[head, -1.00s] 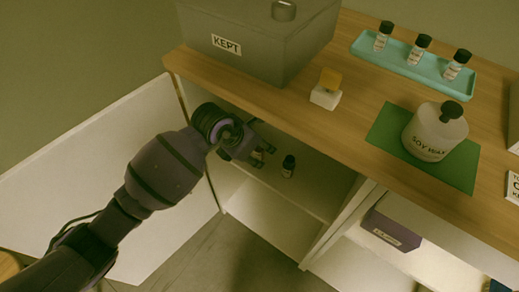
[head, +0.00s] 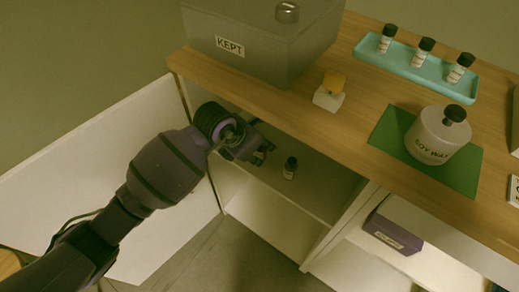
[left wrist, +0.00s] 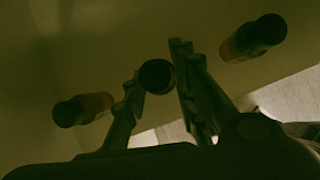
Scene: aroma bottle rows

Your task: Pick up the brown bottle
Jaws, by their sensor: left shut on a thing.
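My left gripper (head: 262,142) reaches into the open cabinet below the worktop. In the left wrist view its fingers (left wrist: 158,92) are shut on a small bottle (left wrist: 156,76), seen mostly as a round dark cap between the fingertips. The dim light hides its body colour, and I cannot tell whether it is clear of the shelf. In the head view one dark-capped bottle (head: 290,168) stands on the shelf right of the gripper. My right gripper is not in view.
The worktop edge (head: 290,115) overhangs the shelf (head: 310,190). The open white door (head: 90,180) is at left. On top stand a grey KEPT box (head: 255,60), a teal tray (head: 415,70) with bottles, and a soy wax jar (head: 436,135) on a green mat.

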